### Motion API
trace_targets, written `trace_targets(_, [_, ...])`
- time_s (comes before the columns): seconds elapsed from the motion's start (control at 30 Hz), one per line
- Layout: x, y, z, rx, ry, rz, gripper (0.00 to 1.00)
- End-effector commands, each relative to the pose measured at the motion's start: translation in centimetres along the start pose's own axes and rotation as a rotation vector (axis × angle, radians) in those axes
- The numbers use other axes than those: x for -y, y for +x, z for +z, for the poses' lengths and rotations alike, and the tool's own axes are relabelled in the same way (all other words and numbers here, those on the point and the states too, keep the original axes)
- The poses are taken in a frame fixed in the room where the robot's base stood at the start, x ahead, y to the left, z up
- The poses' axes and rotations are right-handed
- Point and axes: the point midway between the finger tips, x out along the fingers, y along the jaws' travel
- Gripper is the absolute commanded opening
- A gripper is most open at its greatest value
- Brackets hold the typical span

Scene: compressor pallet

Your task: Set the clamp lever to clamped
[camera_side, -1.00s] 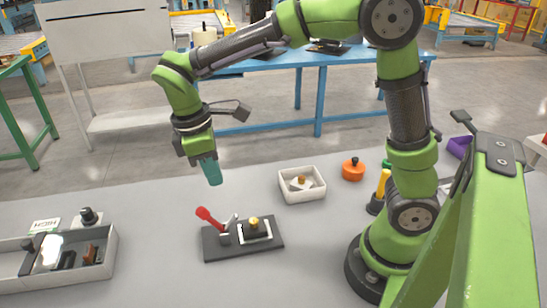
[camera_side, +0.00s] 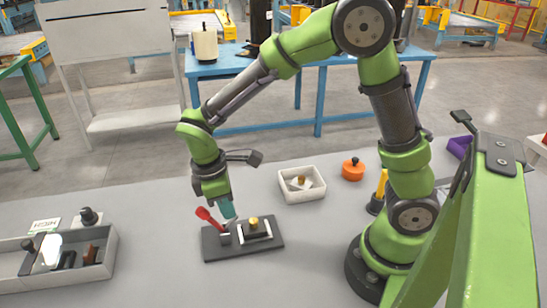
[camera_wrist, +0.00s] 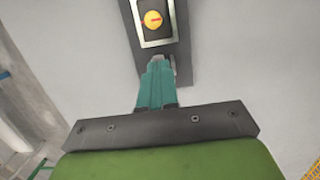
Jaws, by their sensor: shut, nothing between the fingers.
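The clamp lever has a red handle (camera_side: 208,215) that points up and to the left from its dark base plate (camera_side: 212,250) in the side view. A brass-coloured part (camera_side: 254,223) sits in a white-edged frame on the same plate; the wrist view shows it as a yellow round top (camera_wrist: 153,19). My gripper (camera_side: 228,211) is shut and empty, its teal fingers low at the clamp, just right of the red handle. In the wrist view its fingertips (camera_wrist: 158,65) are over the plate's near end. Whether they touch the lever cannot be told. The red handle is not visible there.
A white tray (camera_side: 302,197) with a small brass part stands behind and right of the plate. An orange knob (camera_side: 353,168) is farther right. A grey bin (camera_side: 112,250) with several parts stands at the left. The table between bin and plate is clear.

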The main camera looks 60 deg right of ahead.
Motion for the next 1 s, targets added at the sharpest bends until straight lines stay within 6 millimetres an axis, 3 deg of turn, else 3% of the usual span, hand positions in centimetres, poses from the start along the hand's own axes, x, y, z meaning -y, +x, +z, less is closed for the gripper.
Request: trace_targets(1.0, [0.0, 0.36, 0.98, -0.127, 0.002, 0.0, 0.0])
